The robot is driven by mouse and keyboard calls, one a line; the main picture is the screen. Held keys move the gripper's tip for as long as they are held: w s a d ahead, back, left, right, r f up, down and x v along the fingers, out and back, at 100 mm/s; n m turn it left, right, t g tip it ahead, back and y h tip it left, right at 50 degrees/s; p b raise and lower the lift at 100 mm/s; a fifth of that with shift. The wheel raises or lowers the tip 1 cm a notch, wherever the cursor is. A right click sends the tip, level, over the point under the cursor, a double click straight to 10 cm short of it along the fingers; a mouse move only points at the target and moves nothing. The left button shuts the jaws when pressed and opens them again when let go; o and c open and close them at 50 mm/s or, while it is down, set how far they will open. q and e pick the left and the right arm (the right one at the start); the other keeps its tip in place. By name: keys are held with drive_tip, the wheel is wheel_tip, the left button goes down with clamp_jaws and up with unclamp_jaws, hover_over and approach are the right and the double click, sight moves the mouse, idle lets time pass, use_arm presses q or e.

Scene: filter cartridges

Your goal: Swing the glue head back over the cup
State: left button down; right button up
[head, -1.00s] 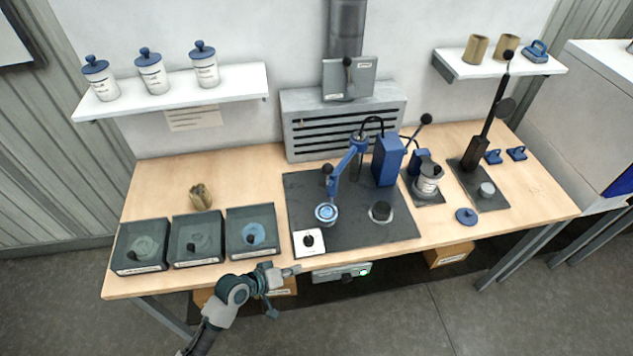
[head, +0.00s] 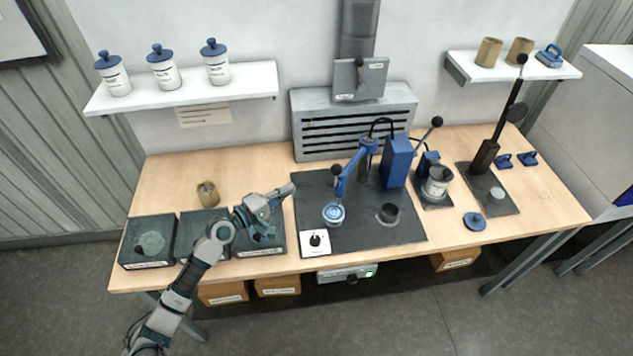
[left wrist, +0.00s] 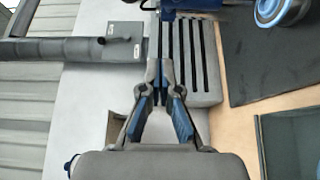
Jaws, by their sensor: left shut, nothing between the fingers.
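The glue head is on a blue swing arm (head: 348,178) with a dark knob, hinged at a post beside a blue block. Its lower end is over a round blue-and-white piece (head: 333,213) on the dark mat. A dark round cup (head: 388,213) stands on the mat to the right, with nothing over it. My left gripper (head: 288,190) is above the mat's left edge, left of the swing arm and apart from it. In the left wrist view the left fingers (left wrist: 161,80) are shut and empty; the round piece (left wrist: 283,8) shows at top right. My right gripper is not in view.
Dark trays (head: 148,265) line the left front, partly under my left arm. A grey vented box (head: 310,150) stands behind the mat (head: 400,236). A white plate with a black knob (head: 315,243) is at the mat's front left. A blue lid (head: 474,221) lies right of the mat.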

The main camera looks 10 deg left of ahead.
use_arm(q)
drive_tip(key=w+d+p, duration=0.3)
drive_tip(key=w+d, duration=0.3)
drive_tip(key=d, duration=0.4)
drive_tip(key=shift+a+f, duration=0.1)
drive_tip(key=shift+p, duration=0.3)
